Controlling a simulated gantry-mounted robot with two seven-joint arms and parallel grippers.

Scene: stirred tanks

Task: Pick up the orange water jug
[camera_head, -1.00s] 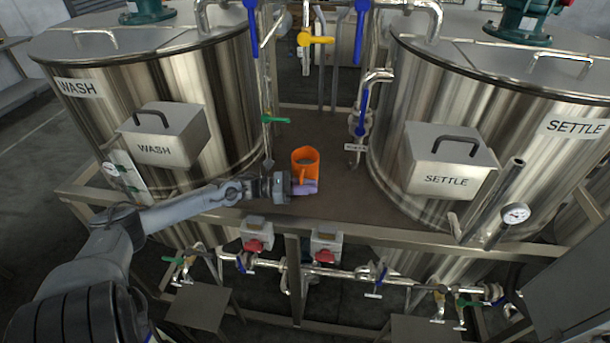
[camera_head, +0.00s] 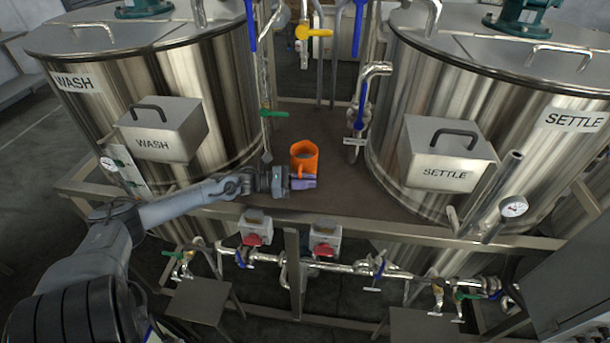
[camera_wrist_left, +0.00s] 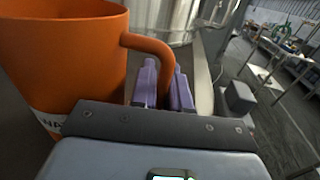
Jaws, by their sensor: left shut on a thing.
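The orange water jug (camera_head: 305,157) stands upright on the brown platform between the two steel tanks. In the left wrist view the jug (camera_wrist_left: 62,58) fills the left side, its open rim at the top edge and its handle (camera_wrist_left: 150,46) curving to the right. A white label with partly hidden lettering shows low on its side. My left gripper (camera_head: 303,182) is at the near side of the jug. In the left wrist view its purple fingers (camera_wrist_left: 163,90) are shut on the lower part of the handle. My right gripper is not in view.
The WASH tank (camera_head: 175,85) stands left and the SETTLE tank (camera_head: 490,90) right of the platform (camera_head: 345,200). A metal rail (camera_head: 350,228) runs along the platform's front edge. Pipes with a yellow-handled valve (camera_head: 314,32) and blue handles rise behind the jug.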

